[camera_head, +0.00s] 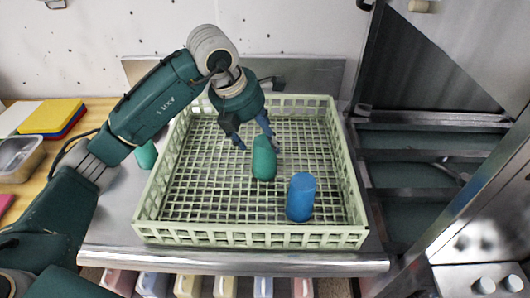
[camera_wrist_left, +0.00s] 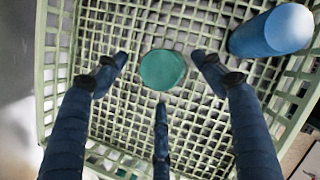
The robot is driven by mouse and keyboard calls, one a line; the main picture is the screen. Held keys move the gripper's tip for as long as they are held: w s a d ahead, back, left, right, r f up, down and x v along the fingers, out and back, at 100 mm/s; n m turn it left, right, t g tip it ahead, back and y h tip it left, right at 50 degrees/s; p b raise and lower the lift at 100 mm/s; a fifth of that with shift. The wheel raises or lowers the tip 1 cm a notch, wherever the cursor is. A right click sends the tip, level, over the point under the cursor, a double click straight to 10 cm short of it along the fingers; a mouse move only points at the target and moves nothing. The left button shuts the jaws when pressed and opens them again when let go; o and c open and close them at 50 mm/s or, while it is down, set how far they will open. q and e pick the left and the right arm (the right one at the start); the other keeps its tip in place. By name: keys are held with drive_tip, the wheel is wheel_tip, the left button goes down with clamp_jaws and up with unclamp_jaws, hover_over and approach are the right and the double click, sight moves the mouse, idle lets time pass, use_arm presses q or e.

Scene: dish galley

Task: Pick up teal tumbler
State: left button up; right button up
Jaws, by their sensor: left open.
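The teal tumbler (camera_head: 264,160) stands in the pale green rack (camera_head: 250,236), near its middle. In the left wrist view the tumbler (camera_wrist_left: 162,70) shows as a round teal top, roughly centred ahead of the fingers. My left gripper (camera_head: 256,142) comes down from above and behind the tumbler, fingers spread. In the left wrist view the open fingers (camera_wrist_left: 160,75) lie to the left, right and below the tumbler's outline, with visible gaps; I cannot tell how far above it they are. My right gripper is not in view.
A blue tumbler (camera_head: 300,197) stands in the rack, front right of the teal one; it also shows in the left wrist view (camera_wrist_left: 272,32). Another green object (camera_head: 146,154) is outside the rack at left, partly hidden by my arm. The rack walls surround the tumblers.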

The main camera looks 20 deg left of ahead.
sight(263, 142)
use_arm(q)
drive_tip(key=p+x, duration=0.1)
drive_tip(key=x, duration=0.2)
drive_tip(key=shift+f, duration=0.35)
drive_tip(key=shift+w+d+f, duration=0.1)
drive_tip(key=shift+f, duration=0.15)
drive_tip(key=shift+c, duration=0.7)
drive_tip(key=c, duration=0.9)
drive_tip(key=shift+c, duration=0.4)
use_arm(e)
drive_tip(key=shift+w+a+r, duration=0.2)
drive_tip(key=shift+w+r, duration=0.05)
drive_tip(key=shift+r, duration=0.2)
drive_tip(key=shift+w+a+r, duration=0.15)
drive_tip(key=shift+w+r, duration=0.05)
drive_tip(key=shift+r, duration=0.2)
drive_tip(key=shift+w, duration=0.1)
